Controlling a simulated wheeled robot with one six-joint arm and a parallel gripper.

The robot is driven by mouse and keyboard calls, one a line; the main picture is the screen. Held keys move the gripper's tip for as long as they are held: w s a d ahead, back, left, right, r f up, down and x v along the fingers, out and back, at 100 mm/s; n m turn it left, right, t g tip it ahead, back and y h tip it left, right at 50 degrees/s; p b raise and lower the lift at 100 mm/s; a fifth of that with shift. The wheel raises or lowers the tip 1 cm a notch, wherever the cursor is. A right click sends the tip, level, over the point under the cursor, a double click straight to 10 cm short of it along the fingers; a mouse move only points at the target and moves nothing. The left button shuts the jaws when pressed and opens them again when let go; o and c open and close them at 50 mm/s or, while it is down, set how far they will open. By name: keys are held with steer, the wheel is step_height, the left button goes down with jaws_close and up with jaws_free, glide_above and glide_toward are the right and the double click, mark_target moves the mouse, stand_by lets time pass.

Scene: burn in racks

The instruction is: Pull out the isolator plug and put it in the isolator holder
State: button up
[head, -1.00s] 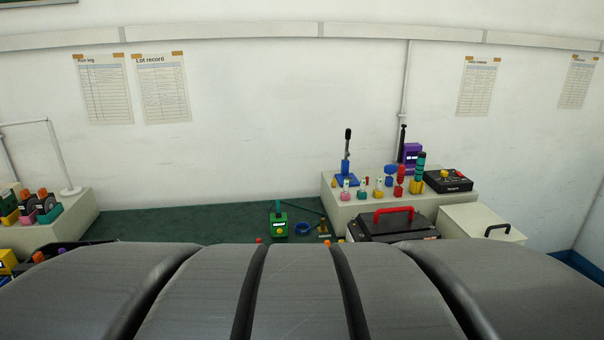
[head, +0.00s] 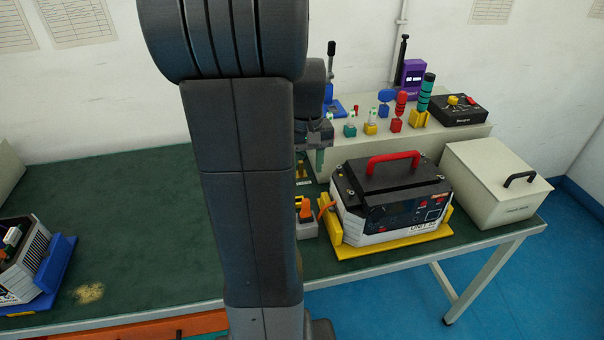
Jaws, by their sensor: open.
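My gripper (head: 314,138) is open in the head view, just right of my upright arm and partly hidden behind it. A dark green upright piece (head: 320,160) shows directly below it; I cannot tell whether they touch. An orange plug-like part (head: 306,211) sits on a grey block (head: 308,229), half hidden by my arm, beside the unit with the red handle. A red ribbed piece (head: 401,103) stands in a red block and a green banded piece (head: 426,92) in a yellow holder (head: 419,119), both on the raised shelf. No label shows which is the isolator plug or its holder.
The black-topped unit (head: 392,187) sits in a yellow cradle on the green table (head: 150,215). A lidded beige box (head: 495,182) stands to its right. Small coloured pegs and a black control box (head: 459,109) are on the shelf. The table left of my arm is mostly clear.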

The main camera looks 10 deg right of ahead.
mark_target(306, 209)
step_height(306, 209, down, 13)
steer(key=shift+s+r, duration=0.1)
stand_by(0.3)
steer(key=shift+c, duration=0.5)
jaws_close()
